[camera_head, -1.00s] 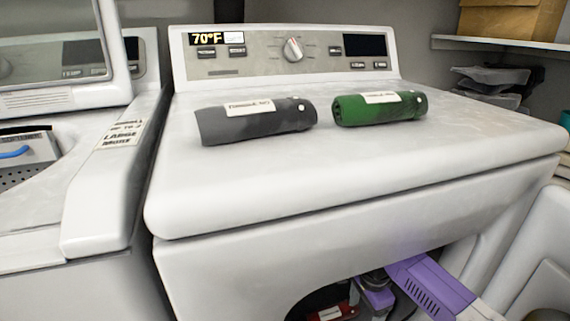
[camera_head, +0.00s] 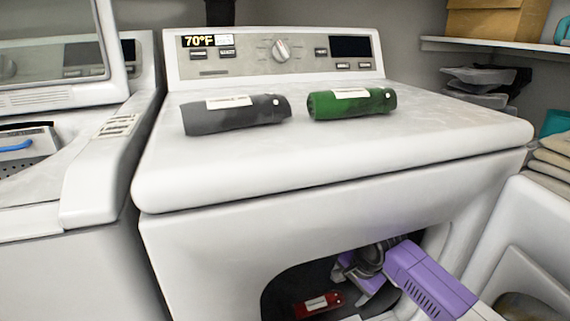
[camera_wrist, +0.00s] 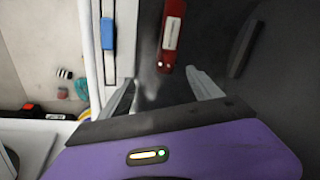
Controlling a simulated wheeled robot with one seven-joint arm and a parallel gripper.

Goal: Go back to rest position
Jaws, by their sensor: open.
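My gripper (camera_wrist: 160,90) is open in the wrist view, with one grey finger at each side and nothing held between them. In the head view my purple arm and wrist reach to the round front opening (camera_head: 285,285) of the white dryer. A red bottle-shaped item (camera_head: 320,304) with a white label lies inside the opening. It also shows in the wrist view (camera_wrist: 172,38), beyond the fingertips and apart from them.
A grey roll (camera_head: 235,115) and a green roll (camera_head: 352,103) lie on the dryer top (camera_head: 330,155). A washer (camera_head: 95,180) with its lid up stands at the left. A shelf (camera_head: 495,46) with a box (camera_head: 497,20) is at the right. The opening's rim is close to my wrist.

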